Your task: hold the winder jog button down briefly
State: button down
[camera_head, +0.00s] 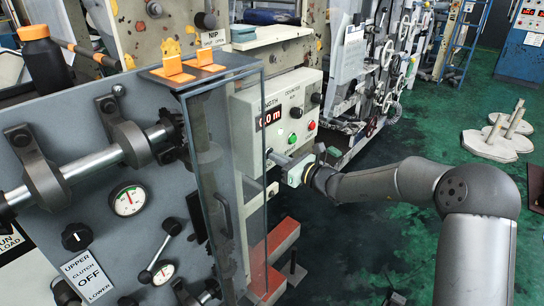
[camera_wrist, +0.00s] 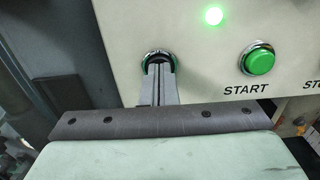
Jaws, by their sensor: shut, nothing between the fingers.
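My gripper (camera_wrist: 160,72) has its two fingers together, with nothing between them. In the wrist view its tips are right at a round button (camera_wrist: 172,63) with a metal ring, left of the START button. In the head view my gripper (camera_head: 270,154) reaches from the right to the lower left of the pale control panel (camera_head: 301,84).
A green START button (camera_wrist: 258,60) with a lit green lamp (camera_wrist: 213,15) above it is right of my fingers. A clear guard panel (camera_head: 229,180) stands close left of my gripper in the head view. Green floor (camera_head: 375,220) is open below my arm.

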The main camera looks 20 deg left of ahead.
jog(key=shift+d, duration=0.1)
jog(key=v, duration=0.7)
jog(key=shift+s+d, duration=0.2)
jog(key=shift+d, duration=0.15)
dwell(0.4)
